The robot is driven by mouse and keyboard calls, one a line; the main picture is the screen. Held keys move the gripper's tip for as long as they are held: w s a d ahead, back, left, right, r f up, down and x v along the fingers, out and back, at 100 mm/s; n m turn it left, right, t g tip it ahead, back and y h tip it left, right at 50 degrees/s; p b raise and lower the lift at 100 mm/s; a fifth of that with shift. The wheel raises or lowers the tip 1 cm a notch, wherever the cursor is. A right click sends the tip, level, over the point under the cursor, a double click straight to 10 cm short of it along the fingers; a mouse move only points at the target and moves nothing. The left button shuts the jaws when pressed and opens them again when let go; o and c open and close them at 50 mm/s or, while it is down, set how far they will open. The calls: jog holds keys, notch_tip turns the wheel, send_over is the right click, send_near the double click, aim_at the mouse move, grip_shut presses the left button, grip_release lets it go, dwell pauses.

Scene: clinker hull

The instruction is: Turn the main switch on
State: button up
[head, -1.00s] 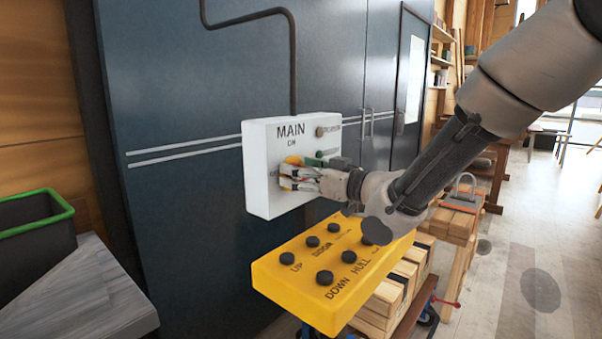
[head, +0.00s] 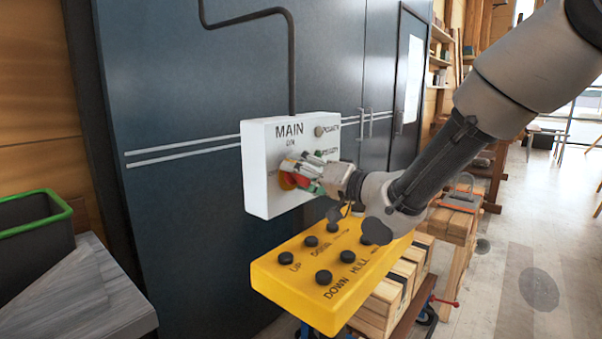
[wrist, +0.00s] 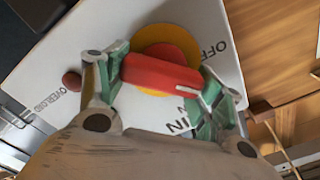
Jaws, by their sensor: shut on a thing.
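The white main switch box (head: 258,195) is on the dark blue cabinet, with "MAIN" and "ON" printed at its top. Its rotary switch has a red handle (wrist: 158,73) on a yellow disc (wrist: 178,42). In the head view the yellow disc (head: 286,182) is mostly hidden behind my gripper (head: 298,172). In the wrist view my gripper (wrist: 162,84) is shut on the red handle, with a green-padded finger at each end. The wrist view is turned relative to the box: "OFF" shows beside the disc and an "N" near the right finger. The handle's exact angle against the labels is unclear.
A yellow control box (head: 300,262) with several black buttons juts out just below my gripper. Small round indicators sit on the white box's right side. A dark bin with a green rim (head: 40,196) stands at the left on a grey bench top (head: 80,300).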

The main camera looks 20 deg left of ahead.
jog(key=m, duration=0.4)
jog(key=shift+w+f+m, duration=0.1)
jog(key=shift+f+m, duration=0.1)
jog(key=shift+m, duration=0.1)
jog(key=shift+d+f+m, duration=0.1)
jog(key=shift+m, duration=1.8)
jog(key=o, duration=1)
jog(key=shift+o, duration=0.2)
jog(key=v, duration=1.2)
jog(key=shift+f, duration=0.1)
